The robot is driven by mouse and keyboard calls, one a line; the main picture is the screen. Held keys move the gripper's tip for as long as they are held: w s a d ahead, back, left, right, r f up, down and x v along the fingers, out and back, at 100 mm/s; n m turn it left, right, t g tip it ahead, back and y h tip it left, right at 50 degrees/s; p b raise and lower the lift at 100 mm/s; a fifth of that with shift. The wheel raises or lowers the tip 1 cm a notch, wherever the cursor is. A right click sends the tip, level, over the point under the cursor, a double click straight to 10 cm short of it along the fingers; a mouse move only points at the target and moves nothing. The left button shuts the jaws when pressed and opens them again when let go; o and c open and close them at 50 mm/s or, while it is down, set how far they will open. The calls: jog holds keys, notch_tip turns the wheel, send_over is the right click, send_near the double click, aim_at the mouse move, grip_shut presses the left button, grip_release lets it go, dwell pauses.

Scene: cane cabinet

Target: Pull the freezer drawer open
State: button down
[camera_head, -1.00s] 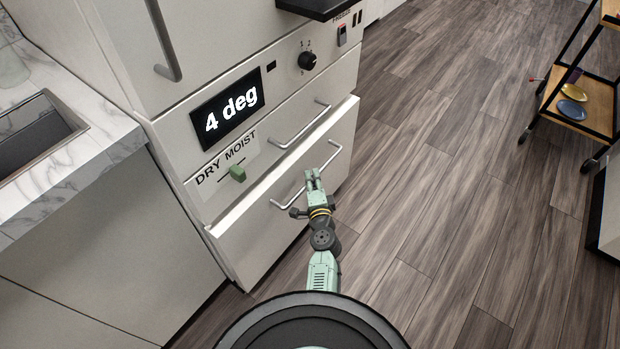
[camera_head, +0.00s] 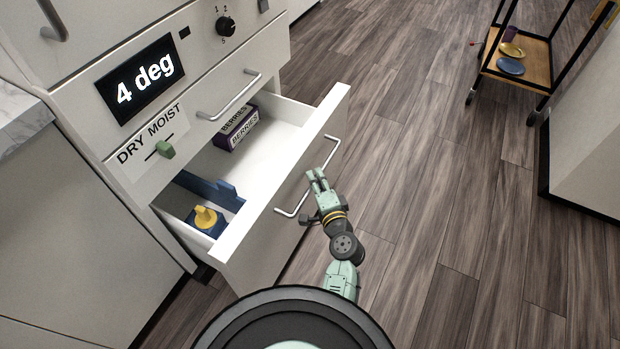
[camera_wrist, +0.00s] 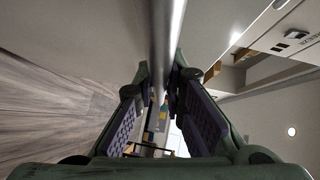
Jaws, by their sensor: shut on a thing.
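The freezer drawer (camera_head: 262,232) is the bottom drawer of the white fridge front and stands well open in the head view. Its inside shows from above. A silver bar handle (camera_head: 328,158) runs across the drawer's front. My gripper (camera_head: 316,180) is at the middle of that handle, shut on the bar. In the wrist view the handle (camera_wrist: 168,30) passes between the two fingers of my gripper (camera_wrist: 163,90), which have purple inner pads. The exact contact of the fingertips is hard to see.
Purple berry boxes (camera_head: 237,128), a blue divider (camera_head: 212,190) and a yellow-topped blue item (camera_head: 205,220) are in the drawer. A shut drawer with a handle (camera_head: 230,98) is above. A shelf cart (camera_head: 530,62) stands far right. The wood floor (camera_head: 430,180) between is clear.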

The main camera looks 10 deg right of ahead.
jog(key=shift+s+d, duration=0.2)
jog(key=shift+d, duration=0.1)
jog(key=c, duration=1.7)
grip_release()
jog(key=shift+o, duration=0.2)
